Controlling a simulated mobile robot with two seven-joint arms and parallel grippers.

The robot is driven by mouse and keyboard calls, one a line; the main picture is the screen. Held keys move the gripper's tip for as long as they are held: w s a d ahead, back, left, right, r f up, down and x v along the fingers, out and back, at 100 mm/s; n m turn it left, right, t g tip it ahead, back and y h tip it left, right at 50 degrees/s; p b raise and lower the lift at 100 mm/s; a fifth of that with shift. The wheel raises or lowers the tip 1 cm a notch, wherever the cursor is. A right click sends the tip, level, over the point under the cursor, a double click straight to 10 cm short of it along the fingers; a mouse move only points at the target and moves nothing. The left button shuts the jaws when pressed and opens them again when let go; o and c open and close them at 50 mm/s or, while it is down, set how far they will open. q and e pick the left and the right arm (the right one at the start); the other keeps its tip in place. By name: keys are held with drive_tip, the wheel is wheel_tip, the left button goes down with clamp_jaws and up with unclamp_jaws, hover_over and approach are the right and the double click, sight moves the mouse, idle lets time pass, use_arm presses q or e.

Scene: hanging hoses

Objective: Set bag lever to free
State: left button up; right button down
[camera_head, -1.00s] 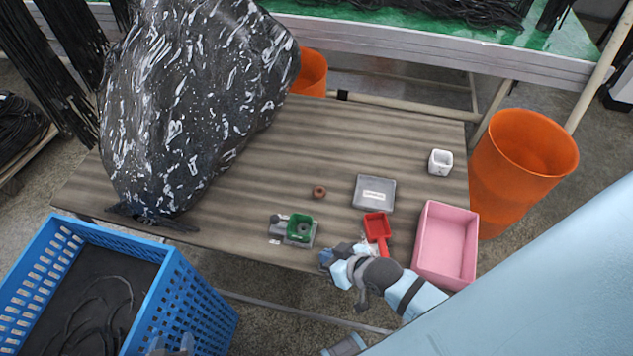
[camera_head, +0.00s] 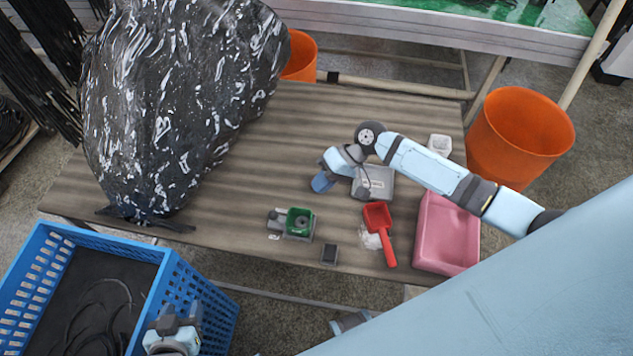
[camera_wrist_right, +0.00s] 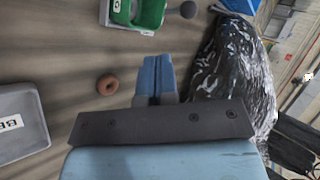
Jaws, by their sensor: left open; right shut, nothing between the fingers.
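The large black plastic bag (camera_head: 180,100) with white glints stands at the left of the table. A dark strip (camera_head: 147,219) lies at its foot; I cannot tell whether this is the lever. A small grey device with a green tray (camera_head: 300,222) sits near the front edge. My left gripper (camera_head: 180,316) is open beside the blue basket.
A brown ring (camera_wrist_right: 108,85) lies near my right gripper. A blue basket (camera_head: 190,290) stands in front.

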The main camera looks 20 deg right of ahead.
sight(289, 213)
drive_tip(key=x, duration=0.7)
drive_tip(key=shift+a+f+p, duration=0.1)
drive_tip(key=shift+a+p, duration=0.15)
drive_tip(key=shift+p, duration=0.1)
drive_tip(key=shift+a+p, duration=0.35)
drive_tip(key=shift+a, duration=1.5)
drive_tip(key=s+p, duration=0.1)
drive_tip(key=a+t+p, duration=0.1)
drive_tip(key=p, duration=0.1)
drive_tip(key=shift+s+r+n+h, duration=0.3)
drive_tip(key=shift+s+h, duration=0.1)
drive_tip(key=shift+s+a+f, duration=0.15)
drive_tip(key=shift+s, duration=0.05)
drive_tip(key=shift+f, duration=0.1)
